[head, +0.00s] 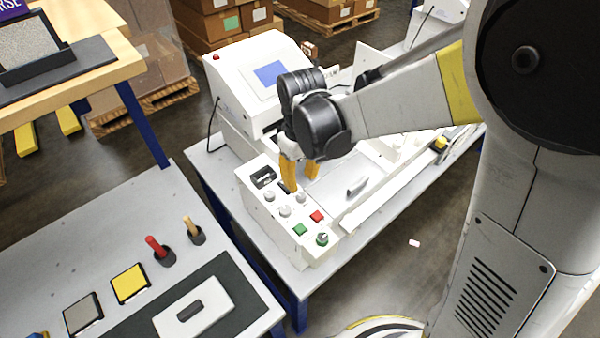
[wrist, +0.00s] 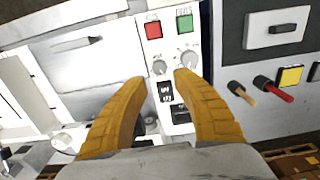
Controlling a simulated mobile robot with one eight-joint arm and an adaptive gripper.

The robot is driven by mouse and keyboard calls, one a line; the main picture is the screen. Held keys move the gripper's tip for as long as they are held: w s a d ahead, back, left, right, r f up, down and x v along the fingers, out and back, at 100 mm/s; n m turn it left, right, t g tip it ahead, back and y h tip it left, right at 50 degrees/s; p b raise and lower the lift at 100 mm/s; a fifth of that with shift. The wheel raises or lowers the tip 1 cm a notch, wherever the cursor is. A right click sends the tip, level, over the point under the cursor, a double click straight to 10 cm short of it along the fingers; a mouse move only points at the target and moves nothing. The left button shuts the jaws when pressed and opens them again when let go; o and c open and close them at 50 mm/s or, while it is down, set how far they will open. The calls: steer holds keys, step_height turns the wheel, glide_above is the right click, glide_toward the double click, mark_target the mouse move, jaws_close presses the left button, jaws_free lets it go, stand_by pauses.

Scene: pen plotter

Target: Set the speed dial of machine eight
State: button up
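A white machine's control panel (head: 250,180) carries grey dials, including one (head: 285,210) at the middle, plus a red button (head: 317,216) and a green button (head: 300,229). Which dial sets speed, and the machine's number, I cannot read. My gripper (head: 298,181) hangs over the panel, fingers pointing down, near the dials. In the wrist view my gripper (wrist: 160,79) has its yellow fingers wide apart with nothing held between them. A left dial (wrist: 159,67) and a right dial (wrist: 188,60) show just beyond the fingertips. The right fingertip is close to the right dial; contact is unclear.
A small black display (head: 263,177) sits on the panel's back left. A white housing with a blue screen (head: 270,73) stands behind. A nearer table at left holds red (head: 156,246) and tan handles (head: 193,230). Dark floor separates the tables.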

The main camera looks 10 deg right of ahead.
mark_target(301, 195)
step_height(301, 195, down, 8)
steer(key=shift+r+b, duration=0.15)
steer(key=shift+b, duration=0.7)
jaws_close()
